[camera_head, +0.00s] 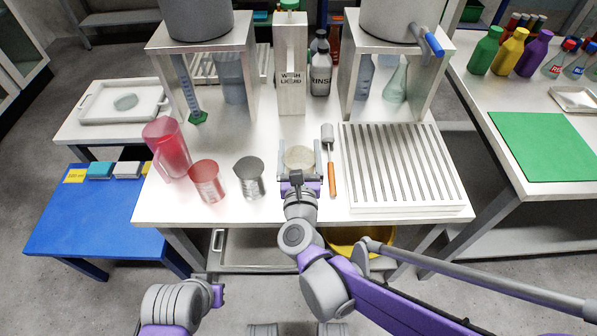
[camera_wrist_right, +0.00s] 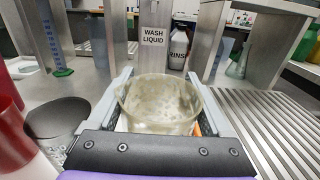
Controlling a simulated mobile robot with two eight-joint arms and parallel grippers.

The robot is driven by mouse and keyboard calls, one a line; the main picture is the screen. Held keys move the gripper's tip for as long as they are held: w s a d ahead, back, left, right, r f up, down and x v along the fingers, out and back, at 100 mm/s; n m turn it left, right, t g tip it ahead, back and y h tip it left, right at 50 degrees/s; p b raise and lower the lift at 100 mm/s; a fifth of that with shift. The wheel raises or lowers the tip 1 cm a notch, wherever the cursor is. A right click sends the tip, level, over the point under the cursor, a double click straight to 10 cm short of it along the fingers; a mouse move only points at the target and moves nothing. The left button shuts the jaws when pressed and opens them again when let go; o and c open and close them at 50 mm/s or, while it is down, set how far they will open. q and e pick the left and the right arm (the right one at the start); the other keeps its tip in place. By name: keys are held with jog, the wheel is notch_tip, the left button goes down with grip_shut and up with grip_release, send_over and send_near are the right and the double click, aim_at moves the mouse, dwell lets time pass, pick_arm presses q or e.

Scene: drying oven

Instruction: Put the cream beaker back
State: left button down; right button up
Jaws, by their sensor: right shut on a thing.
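The cream beaker (camera_head: 299,157) is at the front middle of the white table, and it also shows in the right wrist view (camera_wrist_right: 160,103). It is upright. My right gripper (camera_head: 299,166) is shut on it, with one finger on each side; the fingers also show in the wrist view (camera_wrist_right: 160,105). I cannot tell whether its base touches the table. My left arm shows at the bottom left of the head view, but its gripper fingers do not show.
An orange-handled tool (camera_head: 331,170) lies close right of the beaker, beside a ribbed white drying rack (camera_head: 408,165). A grey metal beaker (camera_head: 249,178), a red beaker (camera_head: 207,182) and a red jug (camera_head: 168,150) stand left. A wash liquid container (camera_head: 290,65) and a rinse bottle (camera_head: 320,75) stand behind.

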aim_at(299, 164)
jog(key=shift+f+b, duration=0.9)
jog(key=shift+f, duration=1.65)
jog(key=shift+f, duration=0.2)
jog(key=o, duration=1.4)
jog(key=shift+o, duration=0.2)
jog(key=shift+r, duration=0.2)
jog(key=shift+s, duration=0.35)
jog(key=s+p, duration=0.1)
jog(key=s, duration=1)
jog(key=shift+s+p, duration=0.2)
jog(key=shift+p, duration=0.15)
